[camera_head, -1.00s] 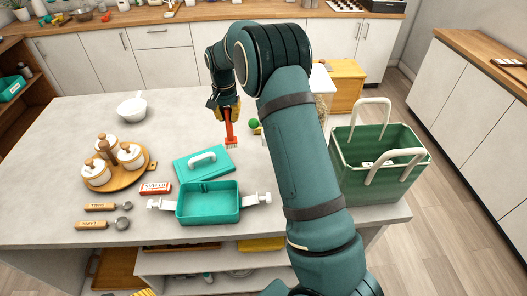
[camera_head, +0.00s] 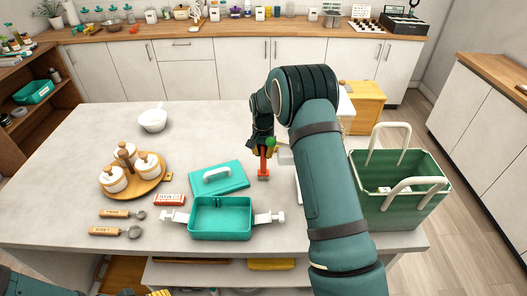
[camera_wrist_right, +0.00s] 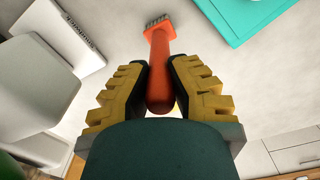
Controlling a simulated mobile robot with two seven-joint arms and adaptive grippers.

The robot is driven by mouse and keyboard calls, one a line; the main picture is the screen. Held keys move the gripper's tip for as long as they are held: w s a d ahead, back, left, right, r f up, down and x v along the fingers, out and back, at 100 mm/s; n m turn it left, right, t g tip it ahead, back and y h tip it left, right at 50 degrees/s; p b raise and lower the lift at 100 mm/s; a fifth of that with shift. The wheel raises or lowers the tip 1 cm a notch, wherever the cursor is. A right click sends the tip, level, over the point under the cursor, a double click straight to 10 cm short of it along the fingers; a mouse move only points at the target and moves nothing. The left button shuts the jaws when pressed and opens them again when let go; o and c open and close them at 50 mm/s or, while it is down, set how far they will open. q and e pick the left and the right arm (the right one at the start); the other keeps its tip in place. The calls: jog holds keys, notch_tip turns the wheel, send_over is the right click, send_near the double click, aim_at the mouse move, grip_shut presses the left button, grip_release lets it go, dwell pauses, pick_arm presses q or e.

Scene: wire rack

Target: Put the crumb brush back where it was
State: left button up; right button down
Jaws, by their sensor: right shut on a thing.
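The crumb brush has an orange handle (camera_head: 264,162) and short grey bristles at its lower end. My right gripper (camera_head: 264,148) is shut on the handle, with the bristles pointing down close to the table top, right of the teal lid. I cannot tell whether the bristles touch the table. In the right wrist view the orange brush (camera_wrist_right: 160,62) sits between the yellow stepped fingers of my right gripper (camera_wrist_right: 160,85), bristles away from the palm. Yellow tips of my left gripper (camera_head: 158,293) seem to show at the bottom edge, mostly cut off.
The teal lid (camera_head: 232,181) with a white handle lies behind the open teal box (camera_head: 222,232). White items (camera_wrist_right: 35,85) stand beside the brush, partly hidden by my arm in the head view. A green basket (camera_head: 400,205) is right.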

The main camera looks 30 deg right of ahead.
jog(key=shift+f, duration=0.15)
jog(key=c, duration=1)
grip_release()
jog(key=shift+r, duration=0.3)
notch_tip(320, 180, up, 12)
jog(key=shift+a+f, duration=0.1)
